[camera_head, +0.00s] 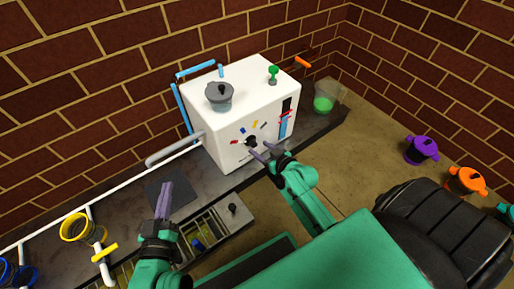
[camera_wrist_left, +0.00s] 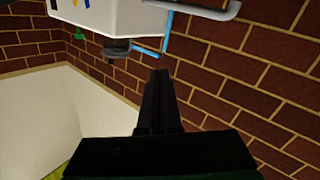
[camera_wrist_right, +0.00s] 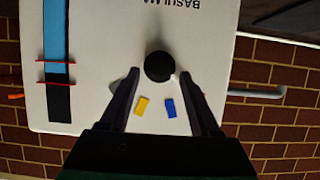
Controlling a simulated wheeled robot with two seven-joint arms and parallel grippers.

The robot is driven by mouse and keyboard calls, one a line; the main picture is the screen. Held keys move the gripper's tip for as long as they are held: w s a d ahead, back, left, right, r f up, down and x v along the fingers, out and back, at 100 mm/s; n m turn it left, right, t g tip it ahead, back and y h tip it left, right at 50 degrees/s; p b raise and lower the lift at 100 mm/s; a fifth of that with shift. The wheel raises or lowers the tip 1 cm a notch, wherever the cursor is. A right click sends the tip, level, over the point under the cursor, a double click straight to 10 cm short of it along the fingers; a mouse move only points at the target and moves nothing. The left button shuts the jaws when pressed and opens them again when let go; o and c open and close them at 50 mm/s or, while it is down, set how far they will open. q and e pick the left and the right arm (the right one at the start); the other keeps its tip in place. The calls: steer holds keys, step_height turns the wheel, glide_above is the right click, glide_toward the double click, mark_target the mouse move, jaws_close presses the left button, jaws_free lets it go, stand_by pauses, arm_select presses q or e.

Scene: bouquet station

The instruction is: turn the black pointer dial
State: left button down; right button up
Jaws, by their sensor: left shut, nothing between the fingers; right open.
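The black pointer dial (camera_head: 251,141) is on the front face of the white box-shaped machine (camera_head: 225,140), with small coloured marks around it. In the right wrist view the dial (camera_wrist_right: 159,66) is a round black knob, with a yellow mark (camera_wrist_right: 142,106) and a blue mark (camera_wrist_right: 170,108) near it. My right gripper (camera_head: 262,151) is open, its fingertips (camera_wrist_right: 160,74) on either side of the dial; I cannot tell whether they touch it. My left gripper (camera_head: 165,188) is shut and empty, pointing up to the left of the machine; it also shows in the left wrist view (camera_wrist_left: 160,75).
A grey pot (camera_head: 219,98) and a green knob (camera_head: 273,74) are on top of the machine. A blue and black gauge strip (camera_wrist_right: 57,60) with red markers is beside the dial. A grey bar (camera_head: 172,150) sticks out at the machine's left. A divided tray (camera_head: 212,228) lies below.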

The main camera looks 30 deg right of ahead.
mark_target(252, 143)
steer(key=b+x, duration=0.1)
steer(key=x, duration=0.2)
arm_select(q)
steer(key=w+a+r+t, duration=0.1)
steer(key=w+r+t, duration=0.3)
steer(key=r, duration=0.9)
steer(key=shift+w+r+m+h, duration=0.15)
steer(key=shift+w+m+h, duration=0.05)
steer(key=shift+m+h, duration=0.2)
arm_select(e)
jaws_close()
